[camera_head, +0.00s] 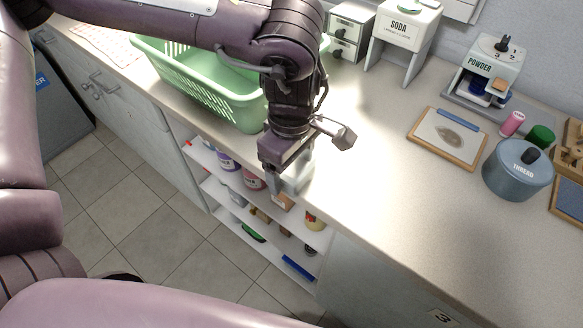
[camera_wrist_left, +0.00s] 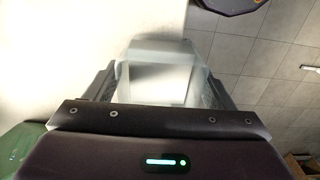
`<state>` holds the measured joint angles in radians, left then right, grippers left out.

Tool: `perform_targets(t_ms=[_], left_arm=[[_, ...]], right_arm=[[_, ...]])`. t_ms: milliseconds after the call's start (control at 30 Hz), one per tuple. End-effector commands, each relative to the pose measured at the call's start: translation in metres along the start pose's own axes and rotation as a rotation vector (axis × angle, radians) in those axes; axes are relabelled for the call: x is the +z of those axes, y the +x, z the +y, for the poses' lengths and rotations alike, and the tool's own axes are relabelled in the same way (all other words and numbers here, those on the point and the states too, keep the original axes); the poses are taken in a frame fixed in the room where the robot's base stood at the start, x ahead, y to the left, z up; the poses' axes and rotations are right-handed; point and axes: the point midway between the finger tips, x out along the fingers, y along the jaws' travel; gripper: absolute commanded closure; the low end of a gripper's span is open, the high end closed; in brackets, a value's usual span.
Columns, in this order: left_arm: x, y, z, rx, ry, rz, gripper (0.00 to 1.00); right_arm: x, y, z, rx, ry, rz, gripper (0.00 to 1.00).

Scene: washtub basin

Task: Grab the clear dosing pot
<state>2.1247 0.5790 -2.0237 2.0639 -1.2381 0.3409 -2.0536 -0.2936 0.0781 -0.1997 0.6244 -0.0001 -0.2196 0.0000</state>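The clear dosing pot (camera_head: 297,178) is a pale, see-through vessel at the front edge of the counter, partly hidden by my left gripper. In the left wrist view the pot (camera_wrist_left: 158,72) lies between the two dark fingers. My left gripper (camera_head: 288,176) points down at it, with one finger on the near side of the pot. The fingers are spread about the pot's width in the left wrist view (camera_wrist_left: 160,88). Whether they press on its walls or leave a small gap cannot be told. My right gripper is in neither view.
A green basket (camera_head: 205,88) stands left of my left gripper. Open shelves (camera_head: 225,185) with bottles lie below the counter edge. The counter (camera_head: 400,205) between is clear.

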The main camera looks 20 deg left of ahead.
Motion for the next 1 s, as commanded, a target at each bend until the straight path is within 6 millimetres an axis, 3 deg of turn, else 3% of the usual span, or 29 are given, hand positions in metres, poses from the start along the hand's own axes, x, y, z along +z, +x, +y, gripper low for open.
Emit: perform_targets(t_ms=[33,267,667,833,1000], left_arm=[[0.000,0.000,0.000,0.000,0.000,0.000,0.31],[0.000,0.000,0.000,0.000,0.000,0.000,0.60],[0.000,-0.010,0.001,0.002,-0.001,0.000,0.60],[0.000,-0.034,0.001,0.005,-0.002,-0.001,0.60],[0.000,-0.080,0.002,0.008,-0.002,-0.001,0.60]], right_arm=[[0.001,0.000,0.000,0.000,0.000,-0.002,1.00],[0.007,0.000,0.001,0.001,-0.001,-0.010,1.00],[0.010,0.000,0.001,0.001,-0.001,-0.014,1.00],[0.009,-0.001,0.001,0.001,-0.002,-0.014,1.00],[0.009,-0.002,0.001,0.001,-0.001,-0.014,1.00]])
